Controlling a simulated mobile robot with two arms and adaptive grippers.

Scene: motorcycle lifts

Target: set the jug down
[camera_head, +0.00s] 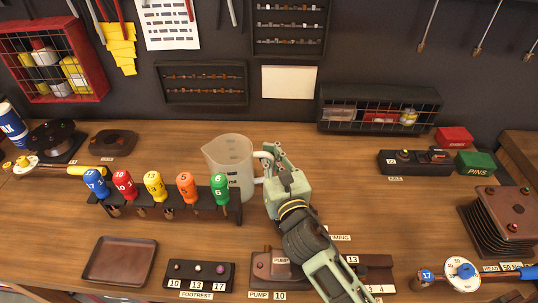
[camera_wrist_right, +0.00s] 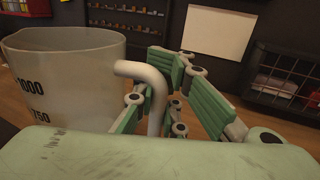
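The jug (camera_head: 230,165) is a translucent, upright measuring jug at the middle of the bench, just behind the screwdriver rack. Its base is partly hidden by the rack, so I cannot tell whether it touches the bench. In the right wrist view the jug (camera_wrist_right: 62,85) stands at the left, with volume marks on its wall and its pale handle (camera_wrist_right: 154,92) between my fingers. My right gripper (camera_head: 266,155) is on the jug's right side, its fingers closed around the handle. My left gripper is not in view.
A rack (camera_head: 160,208) of several coloured screwdrivers stands close in front of the jug. A brown tray (camera_head: 119,260) and a black footrest socket block (camera_head: 200,275) lie nearer. A wire basket (camera_head: 380,108) is at the back right.

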